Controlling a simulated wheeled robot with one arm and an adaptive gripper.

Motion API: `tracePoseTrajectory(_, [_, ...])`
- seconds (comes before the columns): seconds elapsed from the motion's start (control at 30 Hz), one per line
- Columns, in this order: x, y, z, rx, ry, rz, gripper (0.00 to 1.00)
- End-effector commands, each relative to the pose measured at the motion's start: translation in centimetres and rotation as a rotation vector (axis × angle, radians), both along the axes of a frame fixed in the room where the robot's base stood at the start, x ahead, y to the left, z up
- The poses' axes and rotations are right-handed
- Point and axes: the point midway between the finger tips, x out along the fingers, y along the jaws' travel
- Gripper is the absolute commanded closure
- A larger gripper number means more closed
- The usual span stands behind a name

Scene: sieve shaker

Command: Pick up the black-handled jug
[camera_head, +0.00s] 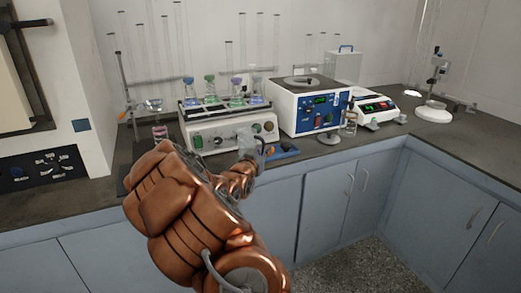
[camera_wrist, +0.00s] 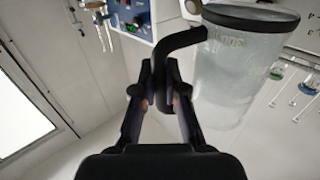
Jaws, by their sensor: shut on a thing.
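The jug (camera_wrist: 245,65) is a clear vessel with a dark rim and a black handle (camera_wrist: 180,40). It fills the upper right of the wrist view. My gripper (camera_wrist: 163,95) is shut on the handle, with a finger on each side of it. In the head view the jug (camera_head: 248,141) shows small at the end of my arm, in front of the white shaker with flasks. My arm hides part of it and most of the gripper. Whether the jug touches the counter cannot be told.
The white shaker (camera_head: 205,133) with several coloured flasks stands behind the jug. A blue-fronted machine (camera_head: 305,110) and a small balance (camera_head: 375,108) stand to the right. A blue item (camera_head: 284,152) lies near the counter's front edge. The counter at far right (camera_head: 480,140) is mostly clear.

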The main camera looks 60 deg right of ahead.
Motion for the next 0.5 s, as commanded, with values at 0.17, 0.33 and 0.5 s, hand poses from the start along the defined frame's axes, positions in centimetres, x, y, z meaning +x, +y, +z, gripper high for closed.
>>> tracePoseTrajectory(0.17, [-1.3,0.9,0.3,-0.005,-0.001,0.001,1.00])
tracePoseTrajectory(0.33, [-2.7,1.8,0.5,-0.005,-0.002,0.000,1.00])
tracePoseTrajectory(0.5, [-4.1,2.7,0.5,-0.003,0.000,0.000,1.00])
